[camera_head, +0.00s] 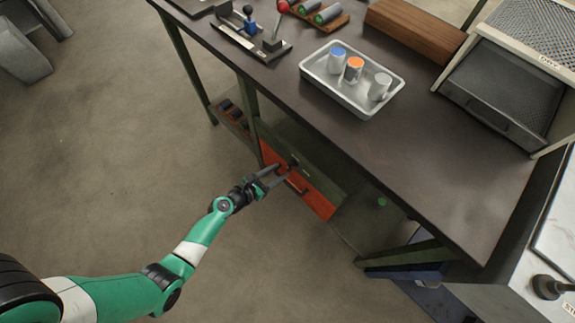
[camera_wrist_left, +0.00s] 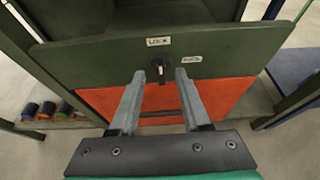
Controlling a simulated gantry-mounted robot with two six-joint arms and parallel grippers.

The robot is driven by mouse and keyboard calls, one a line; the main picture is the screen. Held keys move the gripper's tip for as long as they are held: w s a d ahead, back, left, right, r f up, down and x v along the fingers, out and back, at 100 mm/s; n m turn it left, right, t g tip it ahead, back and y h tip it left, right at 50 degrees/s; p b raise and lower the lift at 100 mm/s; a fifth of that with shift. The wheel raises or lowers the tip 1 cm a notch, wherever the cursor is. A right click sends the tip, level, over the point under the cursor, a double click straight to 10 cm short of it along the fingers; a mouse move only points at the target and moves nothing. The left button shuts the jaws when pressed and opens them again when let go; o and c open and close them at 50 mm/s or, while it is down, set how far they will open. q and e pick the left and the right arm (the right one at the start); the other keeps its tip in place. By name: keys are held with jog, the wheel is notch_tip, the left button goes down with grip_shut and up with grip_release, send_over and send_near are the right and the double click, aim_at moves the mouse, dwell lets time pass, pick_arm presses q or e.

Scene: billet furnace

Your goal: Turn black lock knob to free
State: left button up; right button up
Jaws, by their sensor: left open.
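The black lock knob (camera_wrist_left: 159,66) is on the dark green panel (camera_wrist_left: 90,60) under the bench, above an orange-red drawer front (camera_wrist_left: 228,95). A LOCK label (camera_wrist_left: 159,41) is above the knob, and a second label (camera_wrist_left: 192,59), too small to read surely, is to its right. The knob looks roughly upright, with a pale mark on it. My left gripper (camera_wrist_left: 161,75) is open, its fingertips either side of the knob in the picture; contact cannot be told. In the head view my left gripper (camera_head: 281,174) reaches toward the drawer (camera_head: 318,201). My right gripper is not in view.
The dark bench top (camera_head: 440,150) overhangs the panel. On it stand a white tray (camera_head: 312,77) with three cylinders, a wooden block (camera_head: 415,27) and a mesh-sided box (camera_head: 500,90). A bench leg (camera_head: 190,65) is at left. The floor in front is clear.

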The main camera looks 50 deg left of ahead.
aim_at(288, 167)
pick_arm(q)
jog(key=b+x, duration=0.1)
jog(key=x, duration=0.3)
jog(key=shift+w+f+b, duration=0.1)
jog(key=shift+f+b, duration=0.2)
jog(key=shift+w, duration=0.35)
jog(key=shift+s, duration=0.1)
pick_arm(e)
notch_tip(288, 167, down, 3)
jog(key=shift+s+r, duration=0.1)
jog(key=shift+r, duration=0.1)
pick_arm(q)
grip_shut()
